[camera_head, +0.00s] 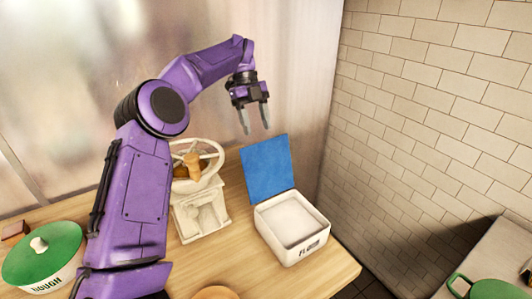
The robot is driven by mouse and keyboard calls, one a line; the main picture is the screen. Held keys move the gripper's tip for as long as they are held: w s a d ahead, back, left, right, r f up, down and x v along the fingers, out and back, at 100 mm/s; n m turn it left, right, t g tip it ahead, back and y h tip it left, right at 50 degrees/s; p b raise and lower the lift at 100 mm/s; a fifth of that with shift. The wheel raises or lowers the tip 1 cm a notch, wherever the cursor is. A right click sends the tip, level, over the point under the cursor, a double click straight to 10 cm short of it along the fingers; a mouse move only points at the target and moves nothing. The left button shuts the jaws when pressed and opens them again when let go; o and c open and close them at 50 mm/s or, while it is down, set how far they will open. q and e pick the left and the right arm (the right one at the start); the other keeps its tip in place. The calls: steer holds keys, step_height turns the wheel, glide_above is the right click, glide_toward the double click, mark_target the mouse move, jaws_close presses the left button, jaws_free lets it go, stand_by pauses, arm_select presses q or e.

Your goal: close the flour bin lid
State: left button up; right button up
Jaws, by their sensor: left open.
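The flour bin (293,250) is a white square box with lettering on its front, standing near the right end of the wooden counter. Its blue lid (269,166) is open and stands up, leaning slightly back, at the bin's rear edge. White flour (290,219) shows inside. My left gripper (255,119) is open and empty, pointing down above the lid's upper left corner, apparently apart from it. My right gripper does not show.
A cream grinder-like device with a wheel (202,207) stands left of the bin. A green-lidded dough pot (45,254) is at the far left. The wooden counter (334,279) is bare right of the bin. A tiled wall (430,95) stands to the right.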

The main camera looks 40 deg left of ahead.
mark_target(263, 142)
arm_select(q)
steer(key=x, duration=0.6)
steer(key=shift+w+d+b, duration=0.2)
steer(key=shift+w+b, duration=0.05)
steer(key=shift+b, duration=0.1)
steer(key=shift+s+r, duration=0.15)
steer(key=shift+s, duration=0.25)
steer(key=c, duration=0.4)
steer(key=shift+s+r, duration=0.15)
steer(key=shift+s, duration=0.05)
steer(key=c, duration=0.6)
steer(key=shift+w, duration=0.1)
jaws_close()
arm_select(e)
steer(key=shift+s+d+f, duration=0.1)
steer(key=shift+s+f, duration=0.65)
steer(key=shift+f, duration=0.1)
